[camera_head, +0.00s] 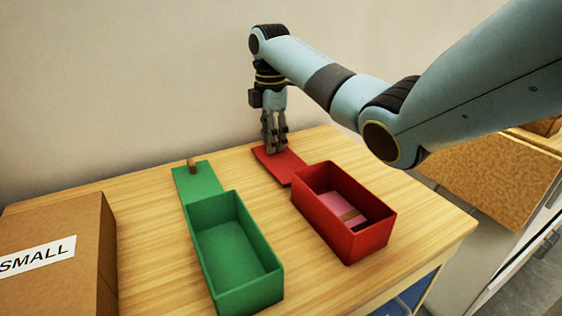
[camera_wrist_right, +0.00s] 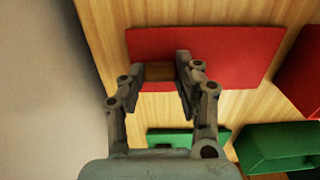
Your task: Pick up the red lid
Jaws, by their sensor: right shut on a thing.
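The red lid (camera_head: 288,168) is a flat plate at the back of the wooden table, behind the open red box (camera_head: 338,222). My right gripper (camera_head: 274,150) points down onto it. In the right wrist view the lid (camera_wrist_right: 235,50) spans the upper middle, and the fingers (camera_wrist_right: 164,72) are closed on its small brown handle (camera_wrist_right: 158,73). The lid appears to lie on or very close to the table; I cannot tell if it is raised. My left gripper is not in view.
A green open box (camera_head: 235,250) and green lid (camera_head: 198,181) with a wooden handle lie left of the red box. A cardboard box (camera_head: 60,250) marked SMALL stands at the left. A wall rises behind the table (camera_head: 150,215).

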